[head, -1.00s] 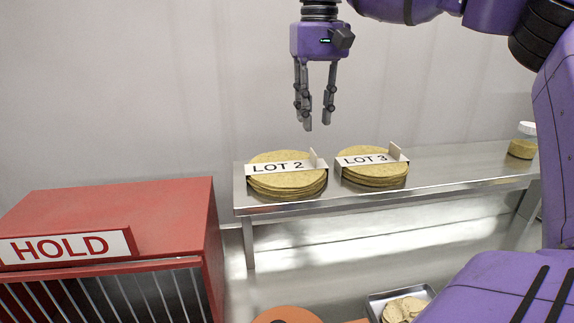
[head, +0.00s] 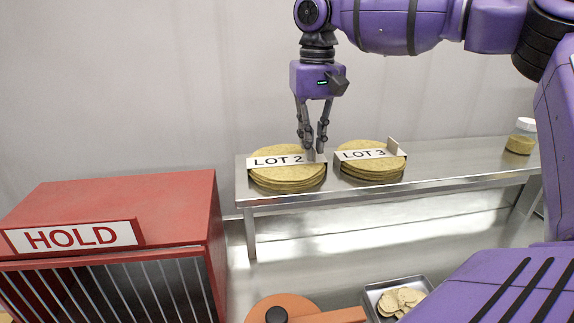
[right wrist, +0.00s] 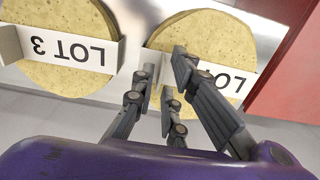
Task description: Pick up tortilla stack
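Two round tortilla stacks lie on a steel shelf (head: 440,165): one with a white LOT 2 label band (head: 274,160) and one labelled LOT 3 (head: 365,154). My right gripper (head: 313,151) points down at the right end of the LOT 2 stack (head: 288,182), by the band's upright tab. In the right wrist view my gripper's fingers (right wrist: 162,70) are apart, near the tab end of the LOT 2 band, with the LOT 2 stack (right wrist: 190,32) beyond. The LOT 3 stack (head: 372,173) lies just right of it. Contact with the tab cannot be told. My left gripper is not in view.
A red cabinet (head: 180,205) with a HOLD sign (head: 72,237) and barred front stands at the left. A lidded jar (head: 521,136) stands at the shelf's right end. A metal tray (head: 372,300) of chips and an orange round part (head: 283,304) are lower down.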

